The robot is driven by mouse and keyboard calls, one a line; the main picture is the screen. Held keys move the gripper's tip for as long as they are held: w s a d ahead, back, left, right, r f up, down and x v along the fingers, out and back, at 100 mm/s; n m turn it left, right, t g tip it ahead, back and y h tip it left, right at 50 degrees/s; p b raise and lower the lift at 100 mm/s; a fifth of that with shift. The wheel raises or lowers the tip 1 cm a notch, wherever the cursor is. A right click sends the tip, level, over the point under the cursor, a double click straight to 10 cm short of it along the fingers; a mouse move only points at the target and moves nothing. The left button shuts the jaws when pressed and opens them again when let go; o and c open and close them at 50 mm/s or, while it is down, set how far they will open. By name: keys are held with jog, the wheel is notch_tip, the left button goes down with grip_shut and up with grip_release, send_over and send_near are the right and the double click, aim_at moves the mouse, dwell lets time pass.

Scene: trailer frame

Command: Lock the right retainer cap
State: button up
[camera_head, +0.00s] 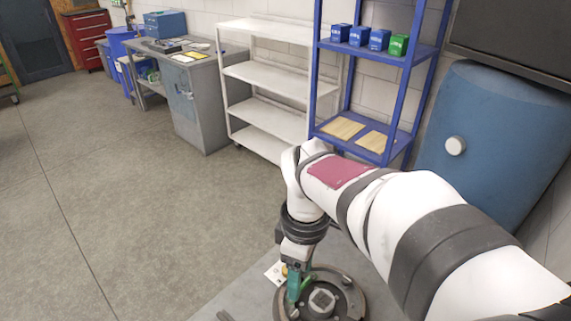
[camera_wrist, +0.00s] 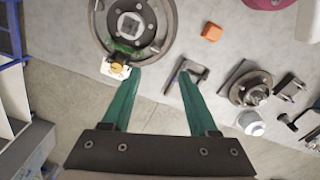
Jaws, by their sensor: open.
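A round grey hub or drum (camera_head: 350,303) with a square centre lies on the grey bench below my arm. It also shows at the top left of the wrist view (camera_wrist: 163,42). A small yellow knob on a white piece (camera_wrist: 118,69) sits at its lower edge, close to my left fingertip. I cannot tell for certain which part is the right retainer cap. My gripper (camera_wrist: 160,72) has two green fingers, spread apart with nothing between them. In the head view the gripper (camera_head: 298,283) is at the hub's left side and covers part of it.
In the wrist view, an orange block (camera_wrist: 211,32), a dark bracket (camera_wrist: 194,72), a smaller hub (camera_wrist: 247,90) and a white cup (camera_wrist: 251,124) lie right of the drum. A blue shelf (camera_head: 366,155) and a white rack (camera_head: 265,110) stand behind. The floor at left is clear.

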aim_at(295, 313)
jog(key=shift+n, duration=0.8)
jog(key=f, duration=0.5)
jog(key=w+f, duration=0.1)
jog(key=f, duration=1)
jog(key=shift+w+a, duration=0.2)
jog(key=shift+a, duration=0.05)
grip_shut()
